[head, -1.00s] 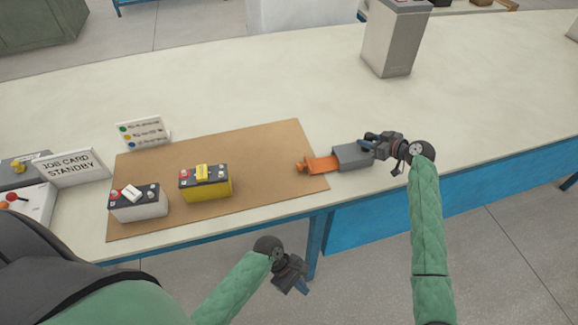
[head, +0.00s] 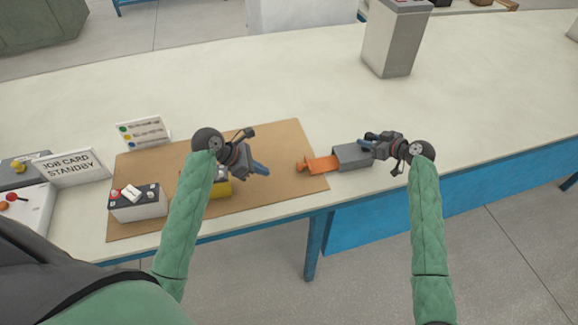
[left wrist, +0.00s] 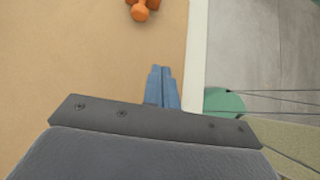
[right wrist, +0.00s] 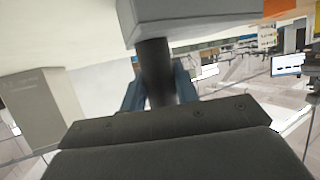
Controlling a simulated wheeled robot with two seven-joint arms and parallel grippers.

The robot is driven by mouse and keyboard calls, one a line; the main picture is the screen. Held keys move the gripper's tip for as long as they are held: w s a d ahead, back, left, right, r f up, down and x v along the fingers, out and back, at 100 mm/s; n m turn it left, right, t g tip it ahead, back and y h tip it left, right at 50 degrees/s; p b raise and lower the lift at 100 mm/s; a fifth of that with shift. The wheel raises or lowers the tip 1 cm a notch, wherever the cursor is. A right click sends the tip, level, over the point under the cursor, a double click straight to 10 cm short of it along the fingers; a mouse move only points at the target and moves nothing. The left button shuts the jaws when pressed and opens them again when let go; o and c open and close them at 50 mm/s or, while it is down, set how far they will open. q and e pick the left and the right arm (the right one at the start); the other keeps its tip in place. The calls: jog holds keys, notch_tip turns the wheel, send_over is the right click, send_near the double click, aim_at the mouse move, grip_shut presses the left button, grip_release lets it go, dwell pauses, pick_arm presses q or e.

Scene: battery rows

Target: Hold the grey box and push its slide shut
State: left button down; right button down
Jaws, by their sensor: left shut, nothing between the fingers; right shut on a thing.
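The grey box (head: 352,157) is at the right edge of the brown mat, with its orange slide (head: 321,164) sticking out to the left and ending in an orange knob. My right gripper (head: 371,142) is at the box's right end, shut on a dark post that joins the grey box (right wrist: 180,14) in the right wrist view. The slide's orange also shows there (right wrist: 285,7). My left gripper (head: 262,170) is shut and empty above the mat, left of the knob and apart from it. The orange knob (left wrist: 140,11) shows at the top of the left wrist view.
The brown mat (head: 275,145) carries a white-sided battery (head: 140,206) and a yellow battery (head: 222,188) partly hidden by my left arm. Signs (head: 70,167) stand at the left. A tall grey container (head: 392,45) stands at the back right. The table between is clear.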

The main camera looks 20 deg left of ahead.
pick_arm(q)
jog(key=shift+n+t, duration=0.4)
jog(key=w+d+f, duration=0.1)
jog(key=w+f, duration=0.2)
jog(key=w, duration=0.1)
jog(key=w+d+f, duration=0.1)
jog(key=w+f, duration=0.1)
jog(key=shift+d+f, duration=0.3)
jog(key=shift+f, duration=0.05)
jog(key=shift+w+d, duration=0.75)
jog(key=shift+d, duration=0.2)
jog(key=shift+w+d, duration=0.55)
jog(key=shift+d, duration=0.15)
